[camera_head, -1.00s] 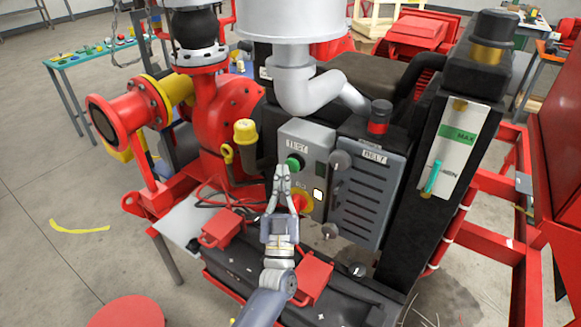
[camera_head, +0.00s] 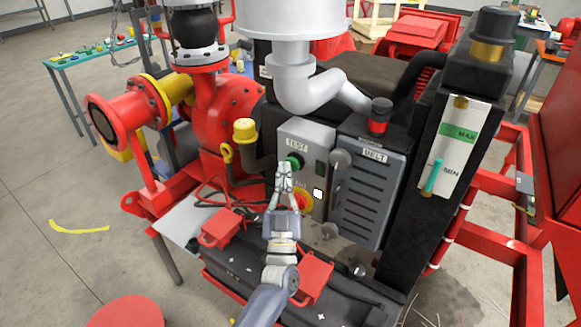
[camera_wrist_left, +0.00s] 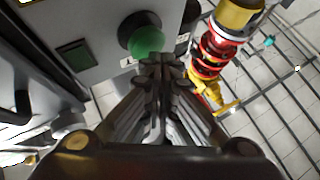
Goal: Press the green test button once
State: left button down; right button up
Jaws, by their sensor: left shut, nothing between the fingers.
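The green test button (camera_head: 293,162) sits on the front of a grey control box (camera_head: 312,140), under a TEST label. My left gripper (camera_head: 284,166) is shut and empty, with its fingertips right at the lower left of the button in the head view. In the left wrist view the green button (camera_wrist_left: 147,42) shows just beyond the shut fingertips (camera_wrist_left: 162,62), inside a dark collar. I cannot tell whether the tips touch it. My right gripper is in neither view.
Below the button, a red stop knob on a yellow plate (camera_head: 303,200) is partly hidden by my gripper. A louvred grey panel (camera_head: 368,195) with a round knob stands to the right. A yellow-capped pipe (camera_head: 245,132) is to the left, and red battery terminal covers (camera_head: 221,228) lie below.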

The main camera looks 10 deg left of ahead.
pick_arm(q)
jog(key=shift+w+d+b, duration=0.2)
jog(key=shift+w+b, duration=0.25)
jog(key=shift+w, duration=0.1)
dwell(0.8)
jog(key=shift+r, duration=0.1)
jog(key=shift+s+a+p, duration=0.2)
jog(key=shift+s+p, duration=0.15)
jog(key=shift+s, duration=0.15)
jog(key=shift+s+a+p, duration=0.2)
jog(key=shift+s+p, duration=0.1)
jog(key=shift+s, duration=0.2)
jog(key=s+p, duration=0.1)
jog(key=s+a, duration=0.1)
jog(key=s, duration=0.1)
jog(key=s+p, duration=0.1)
jog(key=shift+s+a+p, duration=0.3)
jog(key=shift+s+a, duration=0.05)
jog(key=shift+d, duration=0.1)
dwell(0.5)
